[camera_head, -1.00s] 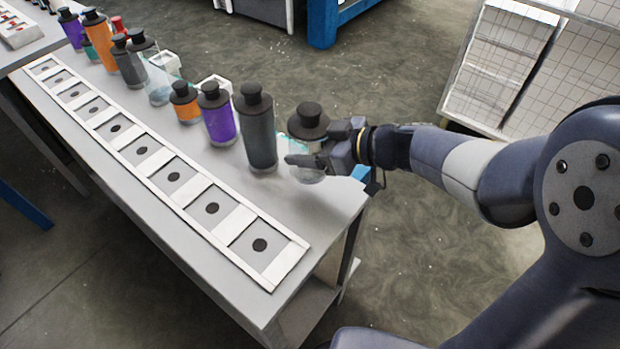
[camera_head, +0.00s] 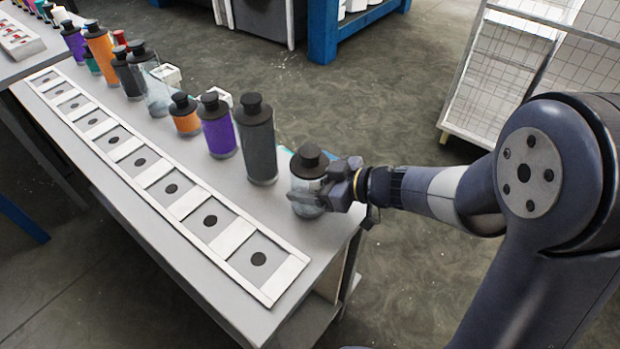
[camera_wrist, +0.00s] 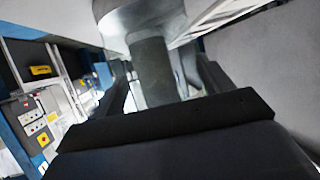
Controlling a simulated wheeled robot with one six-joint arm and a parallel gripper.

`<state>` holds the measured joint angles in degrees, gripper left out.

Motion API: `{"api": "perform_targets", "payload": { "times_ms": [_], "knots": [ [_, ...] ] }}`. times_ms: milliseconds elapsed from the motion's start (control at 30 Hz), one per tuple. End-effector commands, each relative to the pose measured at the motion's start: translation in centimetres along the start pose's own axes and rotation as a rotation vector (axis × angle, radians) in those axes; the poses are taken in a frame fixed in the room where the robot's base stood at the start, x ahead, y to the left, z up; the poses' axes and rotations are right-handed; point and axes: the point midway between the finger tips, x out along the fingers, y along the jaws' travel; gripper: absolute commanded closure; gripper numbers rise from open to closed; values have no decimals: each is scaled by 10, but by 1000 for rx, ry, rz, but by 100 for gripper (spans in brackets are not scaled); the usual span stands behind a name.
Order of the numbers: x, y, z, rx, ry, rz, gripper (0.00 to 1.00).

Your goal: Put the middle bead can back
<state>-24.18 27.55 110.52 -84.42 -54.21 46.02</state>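A clear, greyish can with a black knobbed lid (camera_head: 305,186) stands upright at the near right end of the grey table. My gripper (camera_head: 328,190) reaches it from the right, with its fingers at the can's side. Part of the can is hidden behind the gripper. In the wrist view two dark fingers (camera_wrist: 165,88) stand apart with a blurred grey shape between them. I cannot tell whether they press on the can. A dark grey can (camera_head: 257,145), a purple can (camera_head: 217,130) and a small orange can (camera_head: 185,118) stand to its left.
A white-framed strip with dark-spotted squares (camera_head: 232,240) runs along the table's left edge; its squares are empty. More cans, including another clear one (camera_head: 158,98), stand farther back. A wire-mesh rack (camera_head: 500,75) stands on the floor at right.

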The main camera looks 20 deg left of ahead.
Motion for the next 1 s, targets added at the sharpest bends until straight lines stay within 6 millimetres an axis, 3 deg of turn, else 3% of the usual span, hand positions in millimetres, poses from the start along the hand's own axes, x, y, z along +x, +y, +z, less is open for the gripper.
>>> {"api": "perform_targets", "payload": {
  "times_ms": [200,533,667,1000],
  "knots": [
    [0,0,0,0,0,0,7],
    [-4,0,-4,0,0,1,7],
    [-21,1,-4,0,0,5,7],
    [-88,2,-4,0,0,7,7]
  ]
}}
